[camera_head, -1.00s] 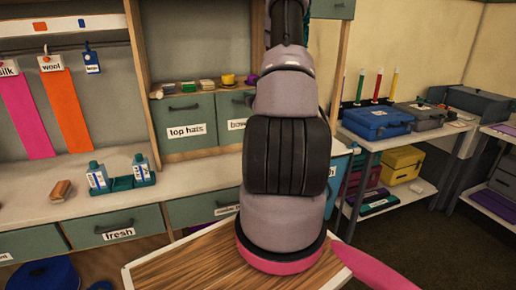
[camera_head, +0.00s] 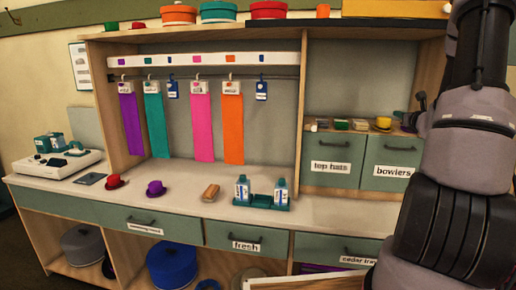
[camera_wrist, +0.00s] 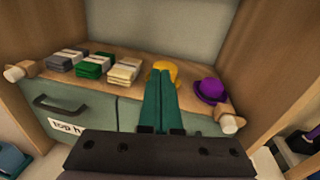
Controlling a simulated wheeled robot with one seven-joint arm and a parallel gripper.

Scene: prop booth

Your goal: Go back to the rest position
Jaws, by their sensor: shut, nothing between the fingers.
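My gripper (camera_wrist: 161,80) is shut and empty in the wrist view, its two teal fingers side by side. The fingers point over a small wooden shelf (camera_wrist: 128,97) above the drawers. A yellow hat (camera_wrist: 164,68) is just beyond the fingertips and partly hidden by them; I cannot tell whether they touch. A purple hat (camera_wrist: 210,90) sits to the right of the fingers.
Folded cloths in grey (camera_wrist: 69,61), green (camera_wrist: 94,65) and cream (camera_wrist: 125,71) lie left of the fingers. Wooden side walls (camera_wrist: 275,65) flank the shelf.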

